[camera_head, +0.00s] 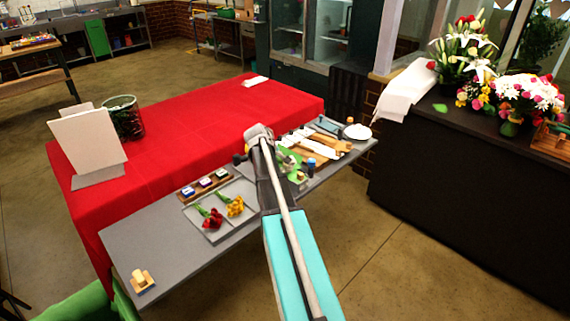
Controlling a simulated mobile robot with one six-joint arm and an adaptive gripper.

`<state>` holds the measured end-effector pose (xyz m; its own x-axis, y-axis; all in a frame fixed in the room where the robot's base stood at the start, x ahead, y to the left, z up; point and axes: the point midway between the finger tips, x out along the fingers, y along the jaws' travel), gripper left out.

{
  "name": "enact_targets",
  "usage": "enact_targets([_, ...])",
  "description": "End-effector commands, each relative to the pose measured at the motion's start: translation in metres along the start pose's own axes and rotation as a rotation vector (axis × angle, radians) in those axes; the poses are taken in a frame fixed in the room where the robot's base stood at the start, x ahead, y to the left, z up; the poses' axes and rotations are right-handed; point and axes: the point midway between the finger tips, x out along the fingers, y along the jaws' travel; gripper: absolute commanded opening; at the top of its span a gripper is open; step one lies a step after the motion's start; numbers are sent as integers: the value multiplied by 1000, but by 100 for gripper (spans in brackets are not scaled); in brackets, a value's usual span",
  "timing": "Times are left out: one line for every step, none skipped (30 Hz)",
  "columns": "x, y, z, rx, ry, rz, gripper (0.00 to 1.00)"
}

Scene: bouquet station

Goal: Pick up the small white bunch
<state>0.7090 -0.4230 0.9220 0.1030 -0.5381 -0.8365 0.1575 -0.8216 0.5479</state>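I cannot make out a small white bunch on the grey work table (150,240). A shallow grey tray (213,236) on it holds a small red bunch (211,219) and, to its right, a small yellow bunch (236,206), both with green stems. My arm crosses the middle of the view and covers the tray's right edge and the table beside it; what lies behind is hidden. My gripper cannot be made out; only arm links show, the farthest above the table's back edge.
A red-covered table (190,140) stands behind, with a glass vase (123,117) and a white board (88,146). Small jars in a wooden holder (205,184) sit behind the tray. Tools and wraps (325,146) crowd the right; large bouquets (512,98) stand on a dark counter (440,185).

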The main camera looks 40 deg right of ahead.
Motion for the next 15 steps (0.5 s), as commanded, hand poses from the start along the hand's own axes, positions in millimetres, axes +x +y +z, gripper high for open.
enact_targets([0, 0, 0, 0, 0, 0, 39])
enact_targets([0, 0, 0, 0, 0, 0, 36])
enact_targets([0, 0, 0, 0, 0, 0, 28])
enact_targets([0, 0, 0, 0, 0, 0, 23])
enact_targets([0, 0, 0, 0, 0, 0, 17])
enact_targets([0, 0, 0, 0, 0, 0, 10])
enact_targets([0, 0, 0, 0, 0, 0, 4])
enact_targets([0, 0, 0, 0, 0, 0, 0])
enact_targets([0, 0, 0, 0, 0, 0, 0])
enact_targets([0, 0, 0, 0, 0, 0, 0])
enact_targets([0, 0, 0, 0, 0, 0, 0])
enact_targets([0, 0, 0, 0, 0, 0, 0])
enact_targets([0, 0, 0, 0, 0, 0, 0])
enact_targets([0, 0, 0, 0, 0, 0, 0])
enact_targets([0, 0, 0, 0, 0, 0, 0])
